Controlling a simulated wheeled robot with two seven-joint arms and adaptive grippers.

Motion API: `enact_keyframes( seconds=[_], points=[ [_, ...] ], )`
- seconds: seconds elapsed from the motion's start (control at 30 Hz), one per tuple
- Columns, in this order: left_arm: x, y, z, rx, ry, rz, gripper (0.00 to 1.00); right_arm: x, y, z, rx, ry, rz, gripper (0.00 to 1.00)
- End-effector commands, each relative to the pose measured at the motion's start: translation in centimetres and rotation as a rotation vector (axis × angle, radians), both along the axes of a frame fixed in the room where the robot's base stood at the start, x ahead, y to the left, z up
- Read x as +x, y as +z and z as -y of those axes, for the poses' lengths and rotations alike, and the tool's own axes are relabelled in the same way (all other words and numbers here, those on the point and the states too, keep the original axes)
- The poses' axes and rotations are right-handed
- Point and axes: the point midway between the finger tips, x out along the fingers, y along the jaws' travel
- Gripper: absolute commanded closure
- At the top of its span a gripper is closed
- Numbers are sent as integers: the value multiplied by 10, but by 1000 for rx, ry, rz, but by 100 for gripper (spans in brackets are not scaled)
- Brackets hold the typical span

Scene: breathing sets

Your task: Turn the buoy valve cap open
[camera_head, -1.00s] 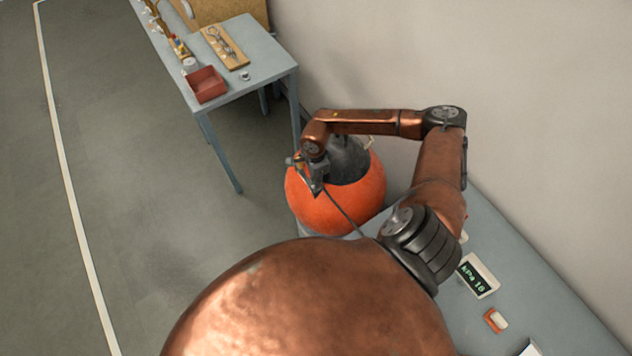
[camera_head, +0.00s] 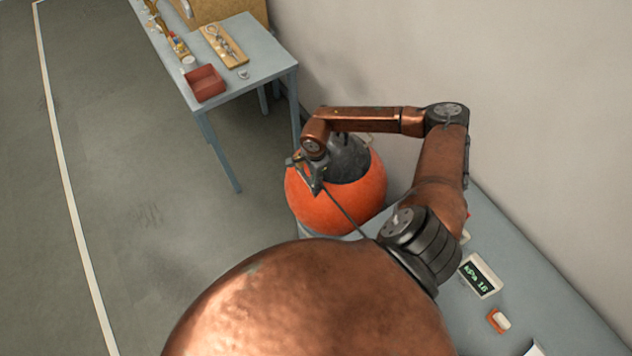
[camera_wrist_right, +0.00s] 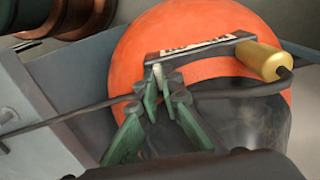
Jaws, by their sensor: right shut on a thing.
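The orange buoy (camera_head: 335,205), with a dark grey top (camera_head: 347,160), sits beyond the near bench. My right gripper (camera_head: 316,186) reaches it from above and covers part of its near left side. In the right wrist view the green fingers of my right gripper (camera_wrist_right: 166,82) are closed in front of the orange surface (camera_wrist_right: 150,45). A small pale piece, apparently the valve cap (camera_wrist_right: 173,76), shows at the fingertips, mostly hidden. A dark bar (camera_wrist_right: 200,46) with a brass-coloured knob (camera_wrist_right: 262,60) runs right from the fingertips. My left gripper is not in view.
A dark hose (camera_head: 345,212) passes by the buoy. The near bench (camera_head: 535,285) carries a kPa display (camera_head: 480,276) and an orange-and-white item (camera_head: 499,320). A far table (camera_head: 262,60) holds a red tray (camera_head: 205,83) and a wooden tool board (camera_head: 224,45). The wall stands close at right.

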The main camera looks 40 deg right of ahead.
Motion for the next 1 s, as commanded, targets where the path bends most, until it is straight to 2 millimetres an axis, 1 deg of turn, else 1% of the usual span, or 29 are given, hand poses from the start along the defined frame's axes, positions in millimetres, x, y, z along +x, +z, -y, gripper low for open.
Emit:
enact_keyframes(
  seconds=[0.07,0.1,0.2,0.47,0.57,0.67,1.0],
  points=[
    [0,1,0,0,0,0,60,0,1,0,0,0,-1,100],
    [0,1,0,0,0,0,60,0,1,0,0,-1,0,92],
    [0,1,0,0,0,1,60,0,1,0,0,-1,0,86],
    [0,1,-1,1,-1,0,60,0,1,0,0,-1,0,86],
    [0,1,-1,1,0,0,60,1,7,0,1,-1,1,86],
    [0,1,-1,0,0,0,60,2,21,0,-1,-1,4,86],
    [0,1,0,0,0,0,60,3,90,1,0,-1,3,86]
  ],
)
